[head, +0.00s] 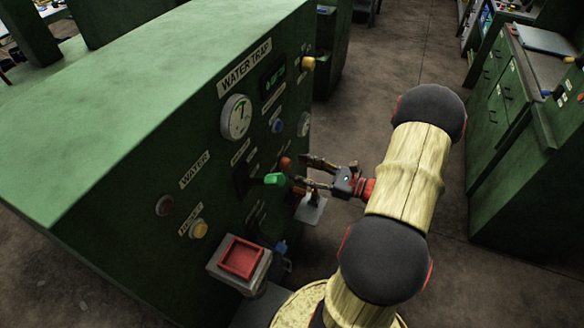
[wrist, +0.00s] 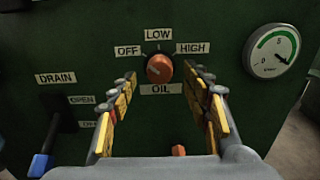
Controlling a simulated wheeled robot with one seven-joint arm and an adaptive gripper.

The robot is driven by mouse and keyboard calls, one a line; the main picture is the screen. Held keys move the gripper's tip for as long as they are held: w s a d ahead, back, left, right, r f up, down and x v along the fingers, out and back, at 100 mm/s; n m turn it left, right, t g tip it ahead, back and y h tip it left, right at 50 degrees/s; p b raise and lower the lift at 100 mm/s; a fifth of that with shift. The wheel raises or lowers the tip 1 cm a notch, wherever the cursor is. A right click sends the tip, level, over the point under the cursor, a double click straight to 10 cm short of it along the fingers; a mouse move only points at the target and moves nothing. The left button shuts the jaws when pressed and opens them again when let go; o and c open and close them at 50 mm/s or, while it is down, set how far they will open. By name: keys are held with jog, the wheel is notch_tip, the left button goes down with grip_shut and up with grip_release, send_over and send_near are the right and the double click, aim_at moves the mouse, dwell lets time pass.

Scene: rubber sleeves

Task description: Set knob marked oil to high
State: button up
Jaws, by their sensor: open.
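The oil knob (wrist: 159,68) is a round orange knob on the dark green panel, with the label OIL (wrist: 161,89) below it. OFF (wrist: 127,51), LOW (wrist: 158,34) and HIGH (wrist: 193,48) labels are arranged around its top. I cannot tell clearly which label it points to. In the head view the knob (head: 286,162) shows as a small orange-red spot. My gripper (wrist: 163,78) is open and faces the panel, its fingers on either side of the knob in the picture. It also shows in the head view (head: 303,172). Contact with the knob is not visible.
A gauge (wrist: 271,50) is right of the knob. A blue-handled lever (wrist: 40,163) with a DRAIN label (wrist: 56,78) is at left. A green handle (head: 275,179) sticks out near my gripper. A red-topped box (head: 241,259) projects below. Floor right of the cabinet is open.

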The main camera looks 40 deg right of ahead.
aim_at(290, 166)
jog(key=shift+b+x, duration=0.3)
jog(key=shift+x, duration=1.25)
jog(key=shift+c, duration=0.7)
jog(key=c, duration=1.1)
